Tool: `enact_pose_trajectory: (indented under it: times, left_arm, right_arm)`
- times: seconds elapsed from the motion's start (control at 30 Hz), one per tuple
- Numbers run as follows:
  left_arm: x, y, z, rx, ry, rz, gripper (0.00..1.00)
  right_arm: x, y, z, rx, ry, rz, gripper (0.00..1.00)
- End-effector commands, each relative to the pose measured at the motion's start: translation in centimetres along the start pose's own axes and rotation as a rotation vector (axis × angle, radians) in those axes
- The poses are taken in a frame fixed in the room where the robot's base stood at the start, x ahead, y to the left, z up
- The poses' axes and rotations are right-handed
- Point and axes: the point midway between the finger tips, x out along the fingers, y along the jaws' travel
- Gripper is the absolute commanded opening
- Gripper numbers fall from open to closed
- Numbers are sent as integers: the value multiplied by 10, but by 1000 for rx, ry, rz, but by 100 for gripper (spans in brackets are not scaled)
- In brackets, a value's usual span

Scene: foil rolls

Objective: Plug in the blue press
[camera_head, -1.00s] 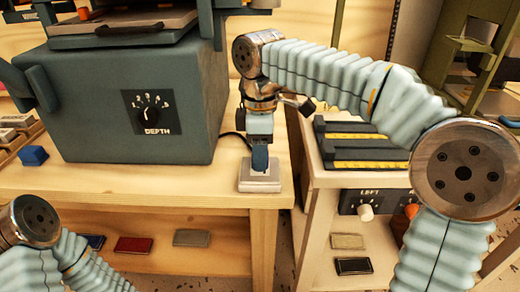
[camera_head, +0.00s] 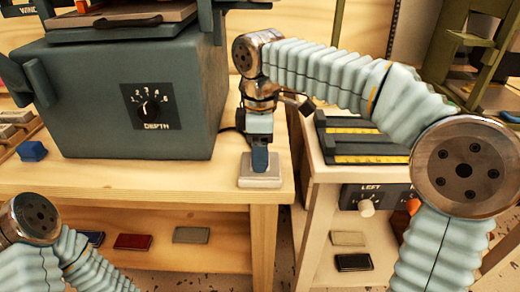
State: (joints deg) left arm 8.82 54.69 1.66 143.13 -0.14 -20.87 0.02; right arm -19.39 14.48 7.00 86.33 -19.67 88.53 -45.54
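The press (camera_head: 95,110) is a dark blue-grey machine with a DEPTH dial (camera_head: 149,108), standing on the wooden bench at the left. A blue plug (camera_head: 259,158) is upright over a pale square socket block (camera_head: 260,182) at the bench's front right corner. Its lower end meets the top of the block; I cannot tell how deep it sits. My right gripper (camera_head: 260,139) points down from above, shut on the plug, its fingers partly hidden. A dark cord shows left of the gripper. My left arm shows at the lower left; its gripper is out of view.
A blue cube (camera_head: 33,151) lies on the bench left of the press. Right of a narrow gap, another bench carries a dark unit with yellow strips (camera_head: 365,159). A panel marked LEFT (camera_head: 372,199) is below it. A red block (camera_head: 133,242) and others lie on the shelf.

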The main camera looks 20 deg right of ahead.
Motion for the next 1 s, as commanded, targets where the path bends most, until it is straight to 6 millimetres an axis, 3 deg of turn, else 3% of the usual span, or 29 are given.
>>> enact_pose_trajectory:
  times: [0.1, 0.47, 0.57, 1.0]
  left_arm:
    - [0, 0, 0, 0, 0, 0, 43]
    - [-2, 1, 0, 1, -1, 1, 43]
    - [-5, 2, 0, 2, -1, 1, 43]
    - [-29, 13, 0, 5, -4, 4, 43]
  right_arm:
    - [0, 0, 0, 0, 0, -1, 72]
    - [-6, 0, 0, 0, 0, 0, 72]
    - [-20, 0, 0, 0, 1, 1, 72]
    - [-115, 0, -1, -1, 2, 0, 72]
